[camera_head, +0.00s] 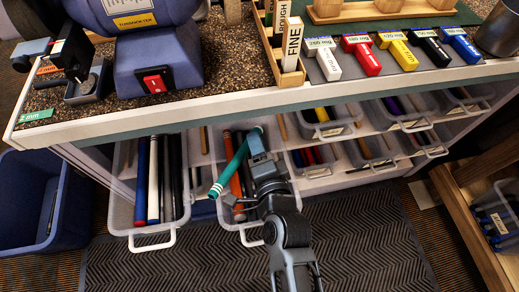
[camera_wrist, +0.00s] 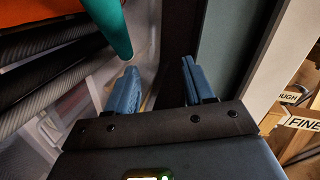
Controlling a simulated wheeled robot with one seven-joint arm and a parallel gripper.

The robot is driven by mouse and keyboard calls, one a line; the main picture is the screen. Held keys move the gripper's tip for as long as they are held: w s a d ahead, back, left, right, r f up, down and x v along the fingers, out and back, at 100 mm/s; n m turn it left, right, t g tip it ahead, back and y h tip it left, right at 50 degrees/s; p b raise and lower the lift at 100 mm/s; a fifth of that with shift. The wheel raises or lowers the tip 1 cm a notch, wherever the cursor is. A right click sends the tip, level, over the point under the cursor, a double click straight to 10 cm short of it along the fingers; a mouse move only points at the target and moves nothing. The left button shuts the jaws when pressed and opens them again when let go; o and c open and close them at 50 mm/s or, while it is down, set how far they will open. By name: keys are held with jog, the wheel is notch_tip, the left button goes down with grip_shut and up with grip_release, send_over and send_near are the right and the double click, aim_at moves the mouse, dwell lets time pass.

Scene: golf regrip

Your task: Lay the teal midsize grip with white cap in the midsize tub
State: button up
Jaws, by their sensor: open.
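The teal grip (camera_head: 236,163) lies at a slant over the second pull-out tub from the left (camera_head: 251,225), above orange and dark grips. A pale banded end shows at its lower left. Part of it shows at the upper left of the wrist view (camera_wrist: 106,24). My gripper (camera_head: 257,141) is just right of the teal grip, over the same tub. Its blue fingers (camera_wrist: 159,75) stand apart with nothing between them. I cannot read which tub is the midsize one.
The leftmost tub (camera_head: 142,240) holds blue, white and dark grips. Smaller labelled bins (camera_head: 317,172) stand to the right under the bench edge (camera_head: 200,116). The bench overhangs the tubs; a wooden block marked FINE (camera_head: 292,50) and a grinder (camera_head: 160,60) stand on it.

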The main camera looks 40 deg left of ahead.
jog(key=r+v, duration=0.1)
jog(key=v, duration=1.1)
jog(key=shift+d, duration=0.1)
jog(key=s+d+n+t+h, duration=0.1)
jog(key=s+d+t+h, duration=0.15)
jog(key=d, duration=0.75)
jog(key=s+d+t+h, duration=0.2)
jog(key=s+d+h, duration=0.15)
jog(key=d, duration=0.75)
jog(key=s+d+r+n+t+h, duration=0.1)
jog(key=s+d+r+n+h, duration=0.3)
jog(key=s+d+r, duration=0.7)
jog(key=shift+s+d+r+h, duration=0.4)
jog(key=shift+s+h, duration=0.65)
jog(key=shift+h, duration=0.05)
